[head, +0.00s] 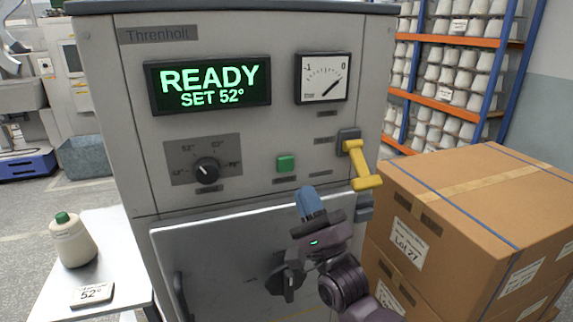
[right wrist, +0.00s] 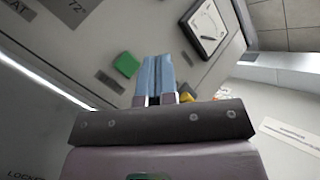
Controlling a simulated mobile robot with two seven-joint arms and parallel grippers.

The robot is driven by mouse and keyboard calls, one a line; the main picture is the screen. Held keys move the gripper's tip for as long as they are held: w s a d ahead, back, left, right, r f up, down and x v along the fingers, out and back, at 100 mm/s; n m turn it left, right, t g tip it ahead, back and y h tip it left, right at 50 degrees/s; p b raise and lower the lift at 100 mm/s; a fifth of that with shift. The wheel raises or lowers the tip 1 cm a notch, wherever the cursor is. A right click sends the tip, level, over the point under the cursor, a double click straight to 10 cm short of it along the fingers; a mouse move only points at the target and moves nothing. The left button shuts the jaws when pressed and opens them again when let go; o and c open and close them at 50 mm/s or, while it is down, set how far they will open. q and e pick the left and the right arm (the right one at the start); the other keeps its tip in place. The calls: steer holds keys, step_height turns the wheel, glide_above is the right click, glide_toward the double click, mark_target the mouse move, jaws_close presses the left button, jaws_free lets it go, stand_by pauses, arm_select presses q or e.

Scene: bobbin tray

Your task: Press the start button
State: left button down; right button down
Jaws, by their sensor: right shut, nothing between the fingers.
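The green square start button (head: 285,163) is on the front panel of the grey machine (head: 300,120), below the gauge and right of the dial. It also shows in the right wrist view (right wrist: 126,65), just left of my fingertips. My right gripper (head: 308,193) is shut and empty, its blue fingers together. In the head view its fingertips are below and slightly right of the button; the wrist view shows the fingers apart from the button in the picture. The display (head: 208,86) reads READY, SET 52°. My left gripper is not in view.
A yellow lever (head: 359,165) juts out right of the button. The dial (head: 206,170) is to the left, and a pressure gauge (head: 323,78) is above. Cardboard boxes (head: 470,220) stand close on the right.

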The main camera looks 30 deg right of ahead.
mark_target(285, 164)
steer(key=shift+s+m, duration=0.1)
steer(key=shift+m, duration=0.7)
steer(key=shift+a+r, duration=0.1)
steer(key=shift+w+d+b, duration=0.3)
steer(key=shift+w+d, duration=0.05)
steer(key=shift+w, duration=1.1)
steer(key=shift+w+d+b, duration=0.25)
steer(key=shift+w+d, duration=0.1)
steer(key=shift+w, duration=1.05)
steer(key=shift+w+d+b, duration=0.3)
steer(key=shift+w+d, duration=0.05)
steer(key=shift+w, duration=1.1)
steer(key=shift+w, duration=0.15)
steer(key=shift+w+d, duration=0.1)
steer(key=shift+w, duration=0.15)
